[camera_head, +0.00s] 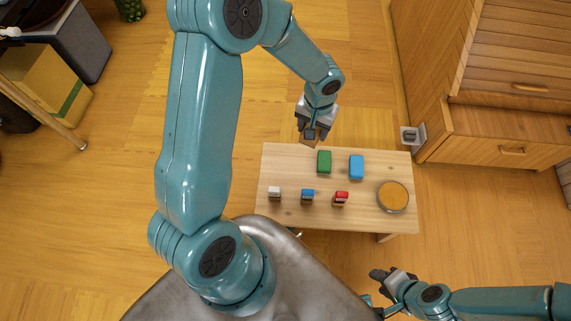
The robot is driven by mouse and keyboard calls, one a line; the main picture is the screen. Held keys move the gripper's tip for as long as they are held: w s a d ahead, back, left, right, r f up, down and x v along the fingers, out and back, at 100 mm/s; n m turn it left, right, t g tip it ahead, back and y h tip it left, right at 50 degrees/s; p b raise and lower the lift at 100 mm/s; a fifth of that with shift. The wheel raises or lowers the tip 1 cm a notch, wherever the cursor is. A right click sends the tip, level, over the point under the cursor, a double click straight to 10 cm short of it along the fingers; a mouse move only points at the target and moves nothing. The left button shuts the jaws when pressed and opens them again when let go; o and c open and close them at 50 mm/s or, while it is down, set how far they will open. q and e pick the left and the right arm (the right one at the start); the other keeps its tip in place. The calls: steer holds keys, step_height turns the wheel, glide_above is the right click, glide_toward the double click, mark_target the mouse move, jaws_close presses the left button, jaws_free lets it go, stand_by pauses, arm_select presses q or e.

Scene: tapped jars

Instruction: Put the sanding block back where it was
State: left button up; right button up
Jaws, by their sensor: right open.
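My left gripper (313,127) hangs over the back edge of the small wooden table (285,158), left of its middle. It appears shut on a small brown and grey block, which I take for the sanding block (309,140); the fingers hide part of it. My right gripper (387,282) is open and empty, low at the right, in front of the table and apart from it.
On the table stand a green block (324,161), a blue block (356,167), a round orange-topped dish (393,196) and three small jars with white (274,192), blue (307,195) and red (341,197) tops. A wooden cabinet (500,135) stands at right.

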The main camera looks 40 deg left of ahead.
arm_select(q)
steer(key=a+f+n+b, duration=0.4)
steer(key=a+f+b, duration=0.4)
steer(key=b, duration=1.1)
glide_above(286, 159)
steer(key=s+d, duration=0.1)
step_height(286, 159, down, 16)
steer(key=shift+d+f, duration=0.1)
steer(key=shift+f, duration=0.15)
step_height(286, 159, down, 4)
steer(key=shift+f+b, duration=0.1)
steer(key=shift+b, duration=0.75)
steer(key=shift+r, duration=0.2)
arm_select(e)
step_height(286, 159, down, 22)
steer(key=w+d, duration=0.1)
steer(key=shift+w+d+r+m+t, duration=0.2)
steer(key=shift+w+d+m+t, duration=0.1)
steer(key=shift+w+t, duration=0.1)
arm_select(q)
steer(key=shift+f, duration=0.1)
arm_select(e)
steer(key=shift+f, duration=0.1)
arm_select(q)
steer(key=shift+f, duration=0.15)
steer(key=o, duration=1.1)
